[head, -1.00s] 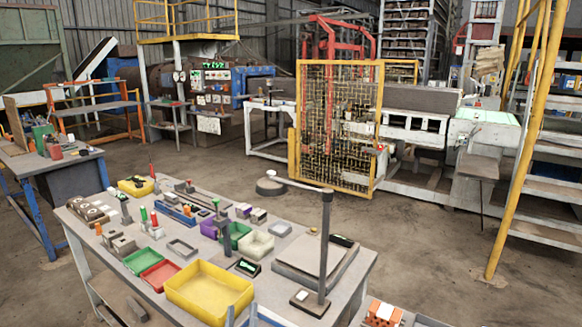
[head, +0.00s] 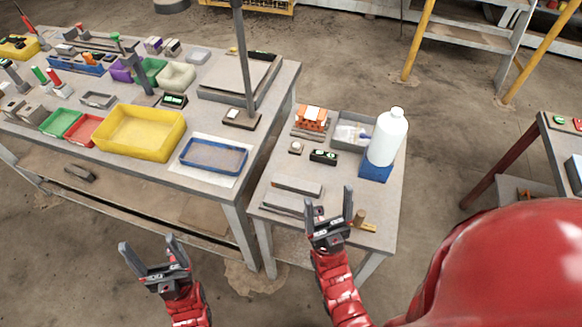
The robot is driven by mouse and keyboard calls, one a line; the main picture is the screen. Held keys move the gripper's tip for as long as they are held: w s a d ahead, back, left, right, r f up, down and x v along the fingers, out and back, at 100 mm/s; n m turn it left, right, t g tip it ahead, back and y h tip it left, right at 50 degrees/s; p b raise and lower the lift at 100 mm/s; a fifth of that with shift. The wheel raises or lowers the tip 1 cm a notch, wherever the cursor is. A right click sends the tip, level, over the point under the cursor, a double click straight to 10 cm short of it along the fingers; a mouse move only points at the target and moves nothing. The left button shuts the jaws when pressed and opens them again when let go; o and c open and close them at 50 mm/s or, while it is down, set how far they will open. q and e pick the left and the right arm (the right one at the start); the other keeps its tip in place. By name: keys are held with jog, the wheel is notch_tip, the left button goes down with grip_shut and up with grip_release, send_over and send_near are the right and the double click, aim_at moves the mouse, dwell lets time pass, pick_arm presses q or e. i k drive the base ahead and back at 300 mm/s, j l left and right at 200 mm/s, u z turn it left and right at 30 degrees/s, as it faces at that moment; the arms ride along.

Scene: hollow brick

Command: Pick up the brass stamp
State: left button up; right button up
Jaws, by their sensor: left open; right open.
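The brass stamp appears to be the small piece with a brown upright handle (head: 360,217) and a yellowish base, at the front right of the small side table (head: 385,236). It is small, so its details are unclear. My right gripper (head: 329,202) is open and empty. In the picture it is just left of the stamp, over the table's front edge, apart from it. My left gripper (head: 148,245) is open and empty, in front of the long workbench and far left of the stamp.
A white bottle (head: 387,138) on a blue block (head: 376,170) stands behind the stamp. Flat grey bars (head: 297,186) lie to its left. A grey tray (head: 350,143) and orange bricks (head: 311,119) are further back. A yellow bin (head: 140,132) stands on the long bench.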

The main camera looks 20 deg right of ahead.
aim_at(358, 223)
jog(key=z, duration=1.2)
